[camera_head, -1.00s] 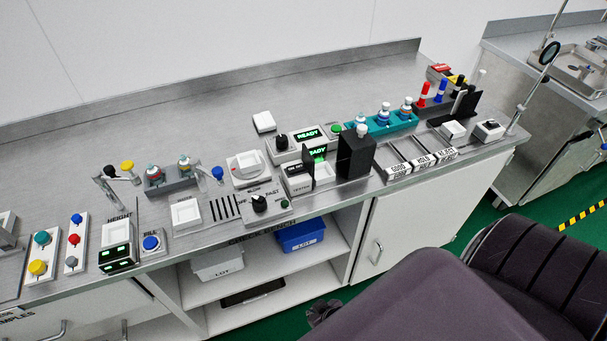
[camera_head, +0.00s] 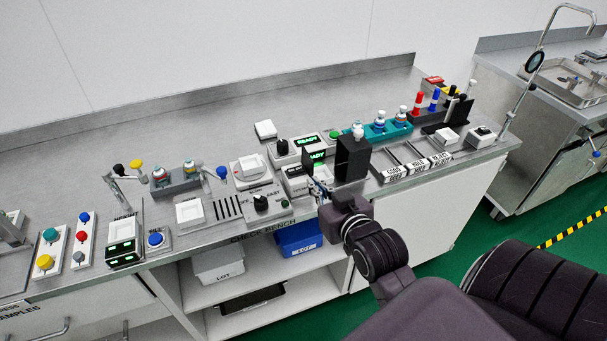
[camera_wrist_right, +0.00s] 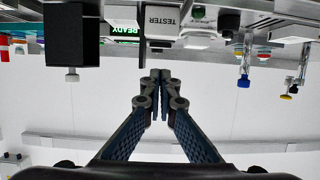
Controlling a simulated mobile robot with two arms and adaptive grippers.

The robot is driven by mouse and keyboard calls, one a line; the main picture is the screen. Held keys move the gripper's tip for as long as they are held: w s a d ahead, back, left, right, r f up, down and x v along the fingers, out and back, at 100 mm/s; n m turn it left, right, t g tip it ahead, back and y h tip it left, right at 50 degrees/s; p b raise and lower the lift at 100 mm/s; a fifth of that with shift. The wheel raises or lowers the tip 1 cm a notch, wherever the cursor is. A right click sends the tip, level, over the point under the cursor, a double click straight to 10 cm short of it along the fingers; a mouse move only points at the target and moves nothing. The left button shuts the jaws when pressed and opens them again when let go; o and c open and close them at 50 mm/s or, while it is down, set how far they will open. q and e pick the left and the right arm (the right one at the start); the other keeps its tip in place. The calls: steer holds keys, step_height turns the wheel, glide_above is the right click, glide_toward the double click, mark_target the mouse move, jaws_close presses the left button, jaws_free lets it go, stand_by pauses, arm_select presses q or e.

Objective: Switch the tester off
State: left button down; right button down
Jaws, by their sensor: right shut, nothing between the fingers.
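The tester (camera_head: 294,182) is a small pale box at the bench's front edge, left of a tall black block (camera_head: 352,158). Its TESTER label faces me in the right wrist view (camera_wrist_right: 165,17), which is upside down. A lit green READY display (camera_head: 317,156) stands just behind it. Its switch is too small to make out. My right gripper (camera_head: 319,188) is just in front of the tester's right side and partly covers it. Its fingertips (camera_wrist_right: 160,76) are together and empty, apart from the tester in the wrist view. My left gripper is out of view.
A panel with a black SLOW/FAST knob (camera_head: 261,203) sits left of the tester. GOOD, HOLD and REJECT trays (camera_head: 417,160) lie right of the black block. Bottles in a teal rack (camera_head: 383,131) stand behind. A blue bin (camera_head: 299,238) is on the shelf below.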

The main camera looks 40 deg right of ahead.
steer(key=r, duration=0.2)
steer(key=shift+s+d+r+t, duration=0.1)
steer(key=shift+d+r+t, duration=0.2)
steer(key=shift+d+t, duration=0.1)
steer(key=p, duration=0.2)
glide_above(304, 180)
steer(key=shift+w+f, duration=0.2)
steer(key=shift+f, duration=0.95)
step_height(304, 180, down, 3)
steer(key=shift+r, duration=0.1)
steer(key=shift+s+f, duration=0.1)
steer(key=shift+f, duration=0.65)
